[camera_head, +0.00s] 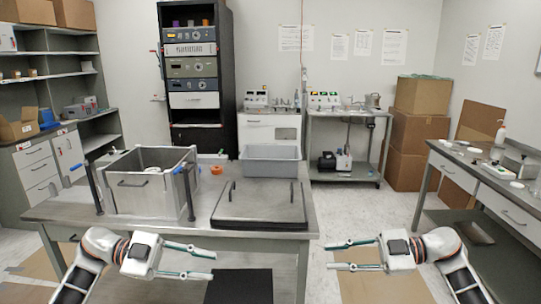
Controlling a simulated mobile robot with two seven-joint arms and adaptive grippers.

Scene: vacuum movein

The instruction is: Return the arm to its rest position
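My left gripper (213,264) is in front of the metal table (200,232), near its front edge. Its two fingers are spread apart and nothing is between them. My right gripper (328,256) is to the right of the table, over the floor. Its fingers are also spread and empty. Both arms come in from the bottom of the view, and the two grippers point toward each other with a wide gap between them.
On the table stand an open metal chamber (146,198), a dark flat lid (259,205) with handles and a grey bin (270,162). A side bench (480,176) stands at the right. Cardboard boxes (416,136) are stacked at the back. Floor between table and bench is mostly clear.

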